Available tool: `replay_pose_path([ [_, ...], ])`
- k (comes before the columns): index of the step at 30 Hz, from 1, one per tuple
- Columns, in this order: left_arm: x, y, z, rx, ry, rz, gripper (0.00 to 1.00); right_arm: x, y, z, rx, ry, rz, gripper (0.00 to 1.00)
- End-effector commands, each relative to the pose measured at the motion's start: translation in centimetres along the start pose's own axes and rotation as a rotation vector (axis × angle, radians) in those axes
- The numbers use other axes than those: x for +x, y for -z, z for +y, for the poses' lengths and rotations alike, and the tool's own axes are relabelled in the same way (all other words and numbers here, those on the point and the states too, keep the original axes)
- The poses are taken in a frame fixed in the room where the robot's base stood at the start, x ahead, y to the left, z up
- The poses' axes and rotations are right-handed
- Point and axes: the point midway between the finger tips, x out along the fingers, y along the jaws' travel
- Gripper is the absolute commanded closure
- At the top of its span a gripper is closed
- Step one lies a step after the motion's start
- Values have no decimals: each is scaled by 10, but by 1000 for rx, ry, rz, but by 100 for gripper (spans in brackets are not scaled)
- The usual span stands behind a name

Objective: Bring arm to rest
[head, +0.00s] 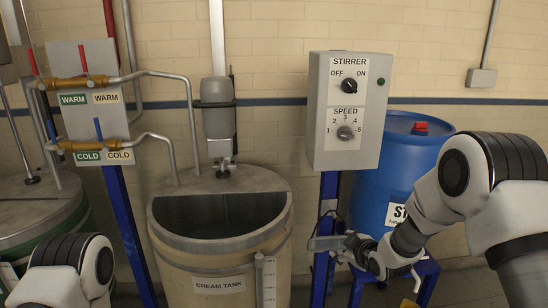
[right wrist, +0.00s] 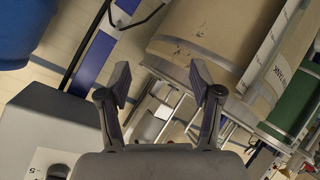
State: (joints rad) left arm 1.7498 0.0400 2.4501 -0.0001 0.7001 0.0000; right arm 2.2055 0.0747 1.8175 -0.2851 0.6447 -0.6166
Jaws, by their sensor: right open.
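My right arm comes in from the right in the head view, bent at the elbow. Its gripper (head: 328,242) is below the stirrer control box (head: 345,148) and to the right of the cream tank (head: 222,262). In the right wrist view the two fingers of the right gripper (right wrist: 160,85) are spread apart with nothing between them. A rounded link of my left arm shows at the lower left of the head view. The left gripper is out of view.
A blue drum (head: 398,165) stands behind my right arm. Warm and cold valve pipes (head: 85,145) are on the left, above a green tank (head: 40,215). A blue post (head: 326,200) carries the control box, close to my right gripper.

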Motion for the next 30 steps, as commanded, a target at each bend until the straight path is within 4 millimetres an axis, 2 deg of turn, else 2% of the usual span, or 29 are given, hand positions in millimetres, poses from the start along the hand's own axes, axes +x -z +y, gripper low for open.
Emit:
replay_pose_path([
  [1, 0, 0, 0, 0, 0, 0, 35, 4, -28, -29, 9, 48, -46, 35],
  [2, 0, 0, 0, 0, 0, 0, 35, 5, -46, -47, 16, 79, -78, 35],
  [4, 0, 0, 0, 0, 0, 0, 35, -2, -89, -94, 45, 153, -163, 35],
  [8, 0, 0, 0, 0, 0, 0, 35, -38, -167, -179, 145, 282, -342, 35],
  [9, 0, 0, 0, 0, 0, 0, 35, -54, -189, -204, 188, 316, -404, 35],
  [11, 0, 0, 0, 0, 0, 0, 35, -84, -219, -239, 258, 361, -503, 35],
  [12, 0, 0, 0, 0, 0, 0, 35, -107, -238, -260, 311, 385, -575, 35],
  [14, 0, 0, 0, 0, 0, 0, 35, -145, -262, -290, 395, 411, -689, 35],
  [15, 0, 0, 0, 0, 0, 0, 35, -171, -275, -305, 454, 417, -764, 35],
  [18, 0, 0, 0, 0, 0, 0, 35, -230, -291, -326, 608, 387, -933, 35],
  [20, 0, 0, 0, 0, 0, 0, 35, -254, -293, -328, 712, 331, -1010, 35],
  [24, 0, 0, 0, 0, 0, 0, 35, -252, -294, -326, 819, 260, -1033, 35],
  [30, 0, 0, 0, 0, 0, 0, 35, -252, -294, -326, 820, 260, -1031, 35],
])
